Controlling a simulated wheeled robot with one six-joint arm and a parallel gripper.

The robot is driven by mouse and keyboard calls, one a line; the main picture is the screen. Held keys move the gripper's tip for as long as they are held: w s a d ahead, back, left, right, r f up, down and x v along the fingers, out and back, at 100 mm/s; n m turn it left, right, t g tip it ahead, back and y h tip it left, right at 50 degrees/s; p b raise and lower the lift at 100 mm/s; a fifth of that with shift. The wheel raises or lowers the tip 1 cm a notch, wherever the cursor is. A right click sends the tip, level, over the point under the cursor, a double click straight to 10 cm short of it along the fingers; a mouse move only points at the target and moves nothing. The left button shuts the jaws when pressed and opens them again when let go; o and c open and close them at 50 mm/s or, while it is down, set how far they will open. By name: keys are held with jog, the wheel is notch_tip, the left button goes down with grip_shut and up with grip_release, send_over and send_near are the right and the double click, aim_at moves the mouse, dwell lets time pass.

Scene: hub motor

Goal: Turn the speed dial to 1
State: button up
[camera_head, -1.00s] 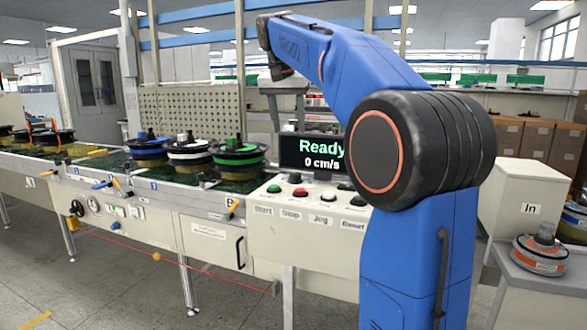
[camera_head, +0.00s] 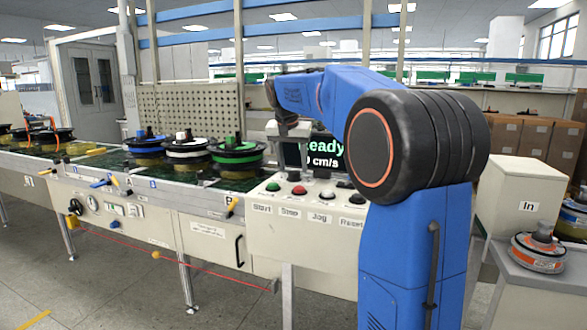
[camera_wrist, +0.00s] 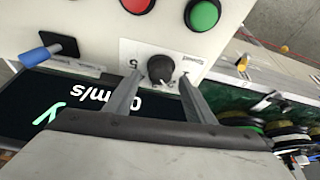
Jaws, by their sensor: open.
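The speed dial (camera_wrist: 160,68) is a black round knob on a white label plate in the wrist view, with a "5" to its left and "Speed" upside down to its right. A small light mark shows at its lower edge; the setting it points to is not clear. My gripper (camera_wrist: 160,80) is open, its two grey fingers on either side of the dial in the picture, and I cannot tell if they touch it. In the head view my gripper (camera_head: 291,158) hangs above the back of the button panel.
A green button (camera_wrist: 202,14) and a red button (camera_wrist: 138,5) sit close to the dial. The display (camera_head: 325,152) reading "Ready" and "0 cm/s" stands just behind. A blue-tipped lever (camera_wrist: 35,56) is at the left in the wrist view. Hub motors (camera_head: 236,150) stand on the conveyor.

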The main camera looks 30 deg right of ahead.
jog(key=shift+x, duration=0.75)
jog(key=shift+c, duration=0.3)
jog(key=c, duration=1)
jog(key=shift+d+n, duration=0.1)
jog(key=shift+n, duration=0.3)
jog(key=n+t+y, duration=0.1)
jog(key=n, duration=0.2)
jog(key=shift+s+d+n+y, duration=0.1)
jog(key=shift+n+y, duration=0.9)
jog(key=shift+n, duration=1.1)
